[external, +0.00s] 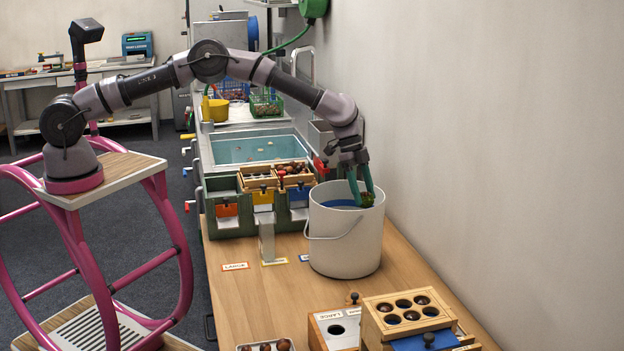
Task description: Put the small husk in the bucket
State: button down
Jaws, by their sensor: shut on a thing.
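A white bucket (345,241) with a wire handle stands upright on the wooden table, near the wall. Its inside shows a blue patch at the far side; the bottom is hidden. My gripper (362,196) has teal fingers pointing down over the bucket's mouth. The fingers are shut on a small green and brown husk (367,200), held at about rim height on the right side of the opening. I cannot tell whether the husk touches the rim.
A green sorting stand (231,226) with wooden trays of chestnuts (292,174) is left of and behind the bucket. A wooden box with round holes (408,312) and a chestnut tray (265,346) are at the front. Bare tabletop (262,309) lies between.

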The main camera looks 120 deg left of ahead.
notch_tip(320, 180, down, 19)
jog(key=shift+f, duration=0.2)
jog(key=shift+f, duration=0.2)
jog(key=shift+c, duration=1)
grip_release()
jog(key=shift+r, duration=0.1)
notch_tip(320, 180, up, 10)
jog(key=s, duration=0.1)
jog(key=shift+a, duration=0.15)
